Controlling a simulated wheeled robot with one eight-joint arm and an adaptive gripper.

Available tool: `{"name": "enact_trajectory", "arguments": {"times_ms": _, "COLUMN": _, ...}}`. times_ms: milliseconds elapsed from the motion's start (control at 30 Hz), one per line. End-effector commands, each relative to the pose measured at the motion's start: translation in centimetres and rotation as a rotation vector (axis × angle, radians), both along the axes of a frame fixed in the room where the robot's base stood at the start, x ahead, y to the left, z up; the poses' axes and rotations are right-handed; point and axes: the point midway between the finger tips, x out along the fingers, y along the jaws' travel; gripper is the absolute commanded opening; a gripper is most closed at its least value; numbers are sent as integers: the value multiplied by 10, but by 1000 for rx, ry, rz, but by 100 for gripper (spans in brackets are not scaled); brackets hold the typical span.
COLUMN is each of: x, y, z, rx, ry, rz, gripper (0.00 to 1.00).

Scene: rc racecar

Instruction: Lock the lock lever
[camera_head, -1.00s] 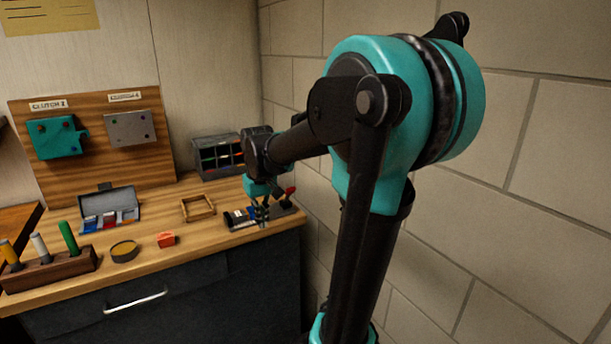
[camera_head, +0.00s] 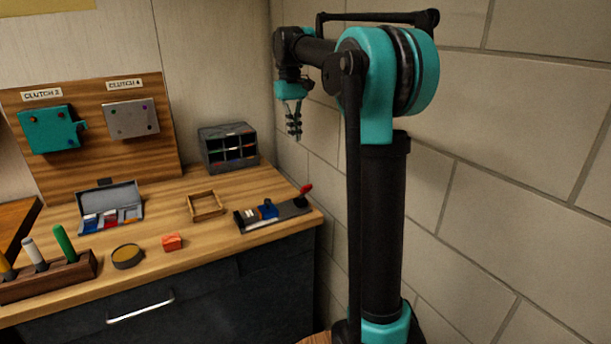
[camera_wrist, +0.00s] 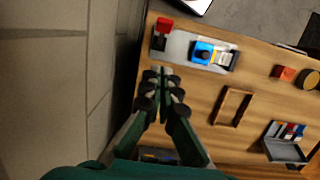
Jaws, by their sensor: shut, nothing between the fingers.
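The lock lever, with a red tip (camera_head: 305,190), sticks up at the right end of a dark grey fixture (camera_head: 285,214) near the right edge of the bench. A blue block (camera_head: 268,209) sits on the fixture's middle. In the wrist view the red lever tip (camera_wrist: 164,25) is at the fixture's left end, and the blue block (camera_wrist: 203,51) is to its right. My gripper (camera_head: 297,138) is raised well above the bench, pointing down, apart from the lever. Its fingers (camera_wrist: 162,76) are together and hold nothing.
A wooden frame (camera_head: 206,206), a red block (camera_head: 172,242) and a round tin (camera_head: 128,256) lie on the bench. A grey compartment box (camera_head: 229,148) stands at the back. An open grey case (camera_head: 110,208) is at left. The block wall (camera_head: 520,150) is close on the right.

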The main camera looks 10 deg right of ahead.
Motion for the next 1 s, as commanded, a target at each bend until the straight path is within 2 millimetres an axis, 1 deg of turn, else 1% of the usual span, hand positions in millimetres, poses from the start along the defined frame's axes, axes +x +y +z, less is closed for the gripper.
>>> {"name": "enact_trajectory", "arguments": {"times_ms": 167, "x": -1, "y": 0, "z": -4, "rx": 0, "ry": -1, "rz": 0, "gripper": 0}}
{"name": "enact_trajectory", "arguments": {"times_ms": 267, "x": -2, "y": -1, "z": -14, "rx": 0, "ry": -1, "rz": -1, "gripper": 0}}
{"name": "enact_trajectory", "arguments": {"times_ms": 367, "x": -5, "y": -2, "z": -30, "rx": 0, "ry": -1, "rz": -1, "gripper": 0}}
{"name": "enact_trajectory", "arguments": {"times_ms": 733, "x": -17, "y": -6, "z": -101, "rx": 0, "ry": -1, "rz": -1, "gripper": 0}}
{"name": "enact_trajectory", "arguments": {"times_ms": 833, "x": -31, "y": -10, "z": -109, "rx": 0, "ry": -1, "rz": -1, "gripper": 0}}
{"name": "enact_trajectory", "arguments": {"times_ms": 1000, "x": -43, "y": -15, "z": -119, "rx": 0, "ry": -1, "rz": -1, "gripper": 0}}
